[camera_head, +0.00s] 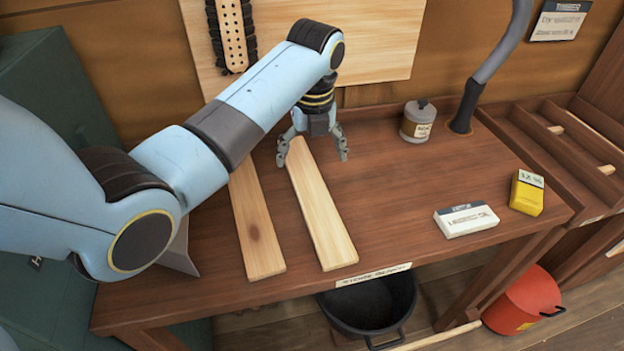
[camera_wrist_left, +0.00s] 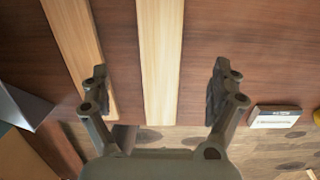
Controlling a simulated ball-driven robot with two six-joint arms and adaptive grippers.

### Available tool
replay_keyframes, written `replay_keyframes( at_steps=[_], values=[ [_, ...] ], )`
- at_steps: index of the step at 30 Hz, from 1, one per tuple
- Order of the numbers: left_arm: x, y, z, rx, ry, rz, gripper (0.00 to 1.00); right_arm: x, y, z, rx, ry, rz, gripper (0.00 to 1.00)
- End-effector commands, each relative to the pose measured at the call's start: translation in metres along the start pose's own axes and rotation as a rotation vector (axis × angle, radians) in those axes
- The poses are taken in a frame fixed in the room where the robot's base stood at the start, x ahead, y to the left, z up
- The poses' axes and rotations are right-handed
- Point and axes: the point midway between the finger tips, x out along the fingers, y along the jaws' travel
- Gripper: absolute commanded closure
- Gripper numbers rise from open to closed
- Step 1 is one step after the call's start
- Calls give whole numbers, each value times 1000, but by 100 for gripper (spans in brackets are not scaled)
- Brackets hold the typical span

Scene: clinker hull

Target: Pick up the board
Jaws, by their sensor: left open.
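Two long pale boards lie flat, nearly side by side, on the brown workbench (camera_head: 400,225). The right board (camera_head: 325,222) has its far end under my left gripper (camera_head: 312,155). The left board (camera_head: 256,230) has a dark knot and is partly hidden behind my left arm. My left gripper is open and points down, with its fingers apart on either side of the right board. In the left wrist view the right board (camera_wrist_left: 160,60) runs between the open fingers (camera_wrist_left: 163,95), and the left board (camera_wrist_left: 80,50) lies outside them. My right gripper is not in view.
A white box (camera_head: 466,220) and a yellow box (camera_head: 526,192) sit at the bench's right. A grey canister (camera_head: 418,122) and a bent grey post (camera_head: 468,105) stand behind. A black bucket (camera_head: 370,305) and a red bucket (camera_head: 524,300) are below. The middle right bench is clear.

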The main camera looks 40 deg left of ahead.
Motion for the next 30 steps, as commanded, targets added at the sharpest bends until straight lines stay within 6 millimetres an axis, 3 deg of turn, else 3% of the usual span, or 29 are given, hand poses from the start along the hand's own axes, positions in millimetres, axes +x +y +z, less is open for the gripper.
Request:
replay_keyframes(
  at_steps=[3,9,21,28,30],
  values=[
    [22,1,-1,0,3,3,6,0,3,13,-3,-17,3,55],
    [43,0,-1,-1,2,2,6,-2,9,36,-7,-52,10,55],
    [93,-2,-6,-1,0,0,6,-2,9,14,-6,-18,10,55],
    [95,-2,-7,-1,0,0,6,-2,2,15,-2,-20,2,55],
    [95,-2,-7,-2,0,0,12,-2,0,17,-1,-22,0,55]
  ],
)
